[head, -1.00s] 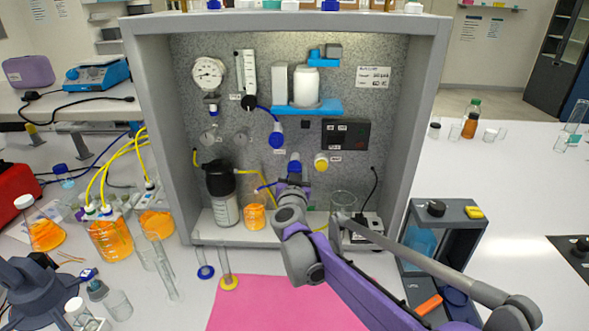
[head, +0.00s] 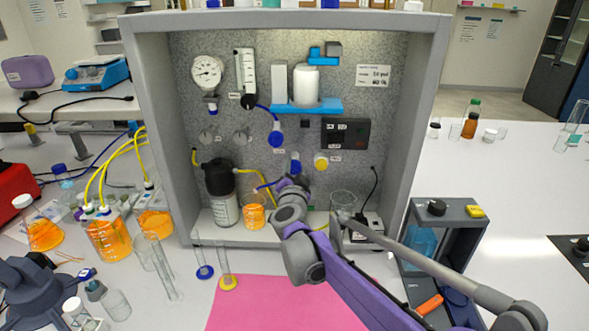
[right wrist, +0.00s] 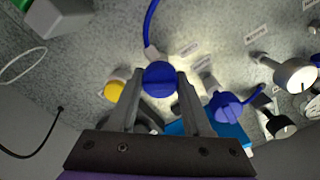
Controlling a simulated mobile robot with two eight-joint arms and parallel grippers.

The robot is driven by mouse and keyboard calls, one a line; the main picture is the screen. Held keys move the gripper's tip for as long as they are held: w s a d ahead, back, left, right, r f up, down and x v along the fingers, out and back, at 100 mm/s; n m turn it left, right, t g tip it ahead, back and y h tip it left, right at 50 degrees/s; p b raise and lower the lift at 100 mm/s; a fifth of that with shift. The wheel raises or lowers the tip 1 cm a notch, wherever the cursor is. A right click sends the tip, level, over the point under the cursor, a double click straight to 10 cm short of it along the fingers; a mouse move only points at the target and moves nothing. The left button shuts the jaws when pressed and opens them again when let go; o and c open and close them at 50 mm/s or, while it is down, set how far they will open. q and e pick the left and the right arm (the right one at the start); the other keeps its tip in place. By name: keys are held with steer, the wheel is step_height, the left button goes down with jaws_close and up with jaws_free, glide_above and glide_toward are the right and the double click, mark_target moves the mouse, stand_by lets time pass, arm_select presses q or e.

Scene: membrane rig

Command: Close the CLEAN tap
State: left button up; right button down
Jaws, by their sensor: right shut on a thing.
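Two blue tap knobs sit on the speckled back panel (head: 350,95) of the rig, the upper one (head: 276,139) left of the lower one (head: 295,161). A yellow knob (head: 321,161) is to the right of the lower one. Small labels are beside them, too small to read, so I cannot tell which is marked CLEAN. My right gripper (head: 292,178) reaches up to the lower blue knob. In the right wrist view its two fingers (right wrist: 159,92) are shut on that blue knob (right wrist: 160,77), one on each side. My left gripper does not show.
The grey cabinet wall (head: 408,130) stands close to the right of my arm. On the rig floor are a black-capped bottle (head: 224,205), a beaker of orange liquid (head: 254,213) and an empty glass beaker (head: 343,201). Blue and yellow tubes run near the taps. A pink mat (head: 270,303) lies in front.

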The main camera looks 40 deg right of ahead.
steer(key=m, duration=0.5)
steer(key=shift+m, duration=0.3)
steer(key=m+p, duration=0.1)
steer(key=m, duration=0.4)
steer(key=shift+f+m, duration=0.1)
steer(key=shift+m, duration=0.3)
steer(key=shift+c, duration=1.7)
jaws_free()
steer(key=shift+s, duration=0.1)
steer(key=v, duration=1)
steer(key=shift+s+a, duration=0.25)
